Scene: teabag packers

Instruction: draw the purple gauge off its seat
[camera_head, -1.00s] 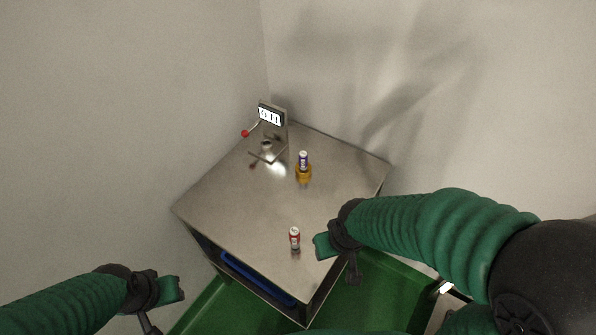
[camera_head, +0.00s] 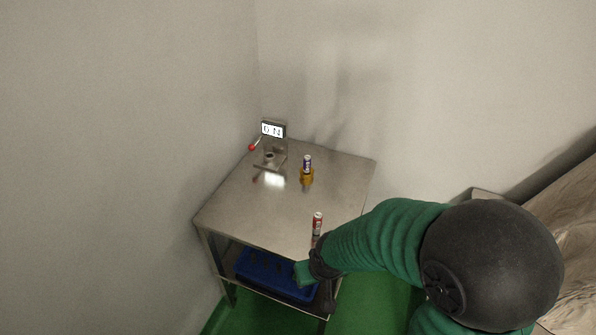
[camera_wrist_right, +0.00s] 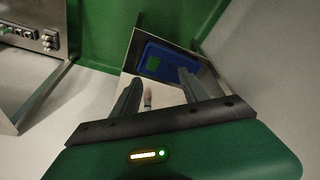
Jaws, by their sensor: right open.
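The purple gauge (camera_head: 307,160) is a small upright cylinder with a purple band and a pale top. It stands in a yellow-orange seat (camera_head: 306,180) on the metal table, towards the back. My right gripper (camera_head: 326,300) is low at the table's front edge, well in front of the gauge and apart from it. In the right wrist view the two dark fingers of this gripper (camera_wrist_right: 158,88) are spread, with nothing held. The gauge cannot be made out in that view. My left gripper is out of view.
A display (camera_head: 273,130) with a red-knobbed lever (camera_head: 252,147) stands at the back left. A blue crate (camera_head: 250,265) is on the shelf below. Walls close off the back and left.

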